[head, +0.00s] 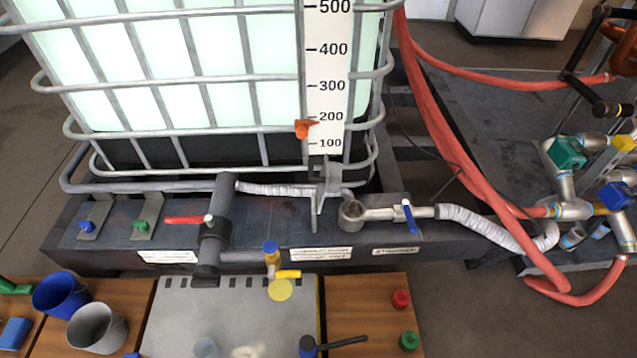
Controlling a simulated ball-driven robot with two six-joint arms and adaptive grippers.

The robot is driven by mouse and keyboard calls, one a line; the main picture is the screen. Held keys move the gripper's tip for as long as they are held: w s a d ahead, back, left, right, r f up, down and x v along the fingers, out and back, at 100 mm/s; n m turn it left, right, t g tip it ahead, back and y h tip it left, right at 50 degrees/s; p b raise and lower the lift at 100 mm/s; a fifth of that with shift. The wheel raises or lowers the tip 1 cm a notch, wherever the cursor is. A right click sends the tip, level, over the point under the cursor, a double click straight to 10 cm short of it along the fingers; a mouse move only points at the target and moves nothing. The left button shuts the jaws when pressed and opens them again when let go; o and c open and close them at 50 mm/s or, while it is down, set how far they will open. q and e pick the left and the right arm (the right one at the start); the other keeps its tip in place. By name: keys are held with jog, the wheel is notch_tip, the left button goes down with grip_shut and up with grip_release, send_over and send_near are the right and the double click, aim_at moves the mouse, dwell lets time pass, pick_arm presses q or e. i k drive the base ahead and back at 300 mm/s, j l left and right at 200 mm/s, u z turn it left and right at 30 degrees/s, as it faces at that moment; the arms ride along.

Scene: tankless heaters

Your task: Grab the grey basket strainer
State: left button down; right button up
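A round grey open-topped cup (352,214) sits at the front edge of the dark bench, at the left end of a metal pipe. It looks like the grey basket strainer or its housing, but I cannot tell which. A label (395,251) just to its right seems to read "strainer", though it is small. The cup's inside looks dark and textured. A metal bracket (323,190) stands close on its left. Neither of my grippers shows in the head view, so nothing is seen touching the cup.
A blue-handled valve (409,216) is right of the cup. A dark grey vertical pipe (214,232) stands to the left. The caged tank (220,70) rises behind. Red hoses (440,130) hang at right. Buckets, including a grey one (97,328), are at front left.

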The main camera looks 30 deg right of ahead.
aim_at(352, 211)
jog(key=z, duration=1.1)
